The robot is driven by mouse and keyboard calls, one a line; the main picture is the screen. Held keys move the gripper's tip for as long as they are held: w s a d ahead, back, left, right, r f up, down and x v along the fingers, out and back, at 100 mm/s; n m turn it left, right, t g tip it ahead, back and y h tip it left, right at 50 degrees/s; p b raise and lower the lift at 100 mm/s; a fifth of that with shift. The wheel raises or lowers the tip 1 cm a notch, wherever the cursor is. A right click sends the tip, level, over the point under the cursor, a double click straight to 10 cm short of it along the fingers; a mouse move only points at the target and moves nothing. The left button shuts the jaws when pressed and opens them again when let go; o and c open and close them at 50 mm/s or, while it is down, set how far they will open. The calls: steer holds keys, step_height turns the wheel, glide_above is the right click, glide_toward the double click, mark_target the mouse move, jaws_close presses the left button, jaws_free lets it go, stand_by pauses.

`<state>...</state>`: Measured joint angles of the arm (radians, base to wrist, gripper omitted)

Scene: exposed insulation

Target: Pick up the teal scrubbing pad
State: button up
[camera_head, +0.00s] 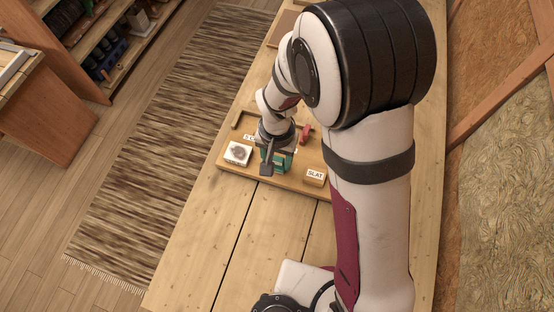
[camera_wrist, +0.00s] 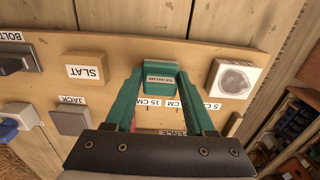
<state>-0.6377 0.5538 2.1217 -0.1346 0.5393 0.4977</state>
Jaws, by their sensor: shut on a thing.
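The teal scrubbing pad (camera_wrist: 160,82) carries a white label reading "SCRUB" in the wrist view. My gripper (camera_wrist: 161,75) has its two green fingers shut on the pad's left and right sides. The pad is at the wooden board; I cannot tell whether it rests on it or is slightly lifted. In the head view my gripper (camera_head: 276,160) is low over the board, and the pad is mostly hidden behind it or hard to tell from the green fingers.
The wooden board (camera_head: 230,180) lies on a plank table (camera_head: 240,225). Around the pad are a tan SLAT block (camera_wrist: 86,67), a grey JACK block (camera_wrist: 70,122), a dark BOLT piece (camera_wrist: 17,58) and a white block with a round picture (camera_wrist: 234,79). A red item (camera_head: 305,133) stands behind.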

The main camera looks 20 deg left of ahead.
mark_target(280, 158)
steer(key=c, duration=0.5)
steer(key=shift+r, duration=0.3)
steer(key=r, duration=0.4)
steer(key=shift+w+d, duration=0.1)
steer(key=shift+d, duration=0.3)
steer(key=d+r, duration=0.6)
steer(key=d, duration=0.5)
steer(key=shift+w+r, duration=0.2)
steer(key=shift+w, duration=0.25)
steer(key=shift+a, duration=0.1)
